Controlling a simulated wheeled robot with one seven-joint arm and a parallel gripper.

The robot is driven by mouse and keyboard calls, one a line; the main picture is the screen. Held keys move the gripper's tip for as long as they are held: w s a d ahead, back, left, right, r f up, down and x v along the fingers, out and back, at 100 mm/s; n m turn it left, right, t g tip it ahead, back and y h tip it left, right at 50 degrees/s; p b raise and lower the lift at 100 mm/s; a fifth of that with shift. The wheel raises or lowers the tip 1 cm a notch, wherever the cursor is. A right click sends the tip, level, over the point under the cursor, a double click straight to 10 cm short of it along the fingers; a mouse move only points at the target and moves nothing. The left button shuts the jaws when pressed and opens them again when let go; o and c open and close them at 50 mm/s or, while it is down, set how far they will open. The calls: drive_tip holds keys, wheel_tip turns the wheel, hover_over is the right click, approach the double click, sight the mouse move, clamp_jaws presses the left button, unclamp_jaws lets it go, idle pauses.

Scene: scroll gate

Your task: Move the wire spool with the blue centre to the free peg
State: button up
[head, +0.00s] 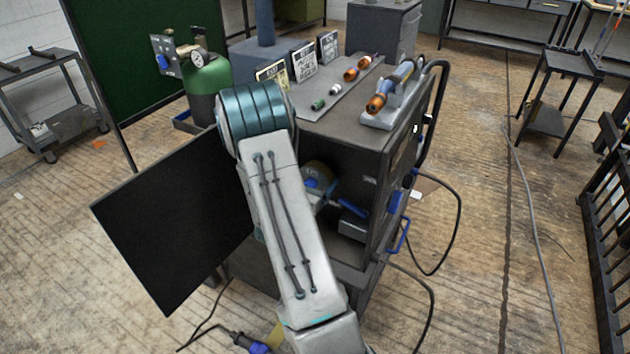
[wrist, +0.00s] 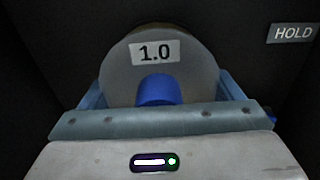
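The wire spool with the blue centre (wrist: 195,75) fills the middle of the wrist view. It is grey, with a white label reading 1.0 and a blue hub. My gripper (wrist: 162,92) has one finger on each side of the spool, close against its edges. I cannot tell whether the fingers press on it. In the head view a round tan thing with a blue middle (head: 319,171) shows inside the dark cabinet, partly behind my arm; I cannot tell if it is the same spool. The free peg is not seen in either view.
A sign reading HOLD (wrist: 293,33) is on the dark panel right of the spool. A black panel (head: 170,225) stands left of my arm. Cables lie on the floor at right.

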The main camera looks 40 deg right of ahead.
drive_tip(key=c, duration=1)
drive_tip(key=o, duration=0.8)
drive_tip(key=shift+c, duration=0.2)
drive_tip(key=shift+r, duration=0.1)
drive_tip(key=c, duration=0.3)
drive_tip(key=shift+a, duration=0.25)
drive_tip(key=shift+b+v, duration=0.4)
drive_tip(key=shift+v, duration=3.3)
drive_tip(key=shift+s+a, duration=0.1)
drive_tip(key=shift+s, duration=0.05)
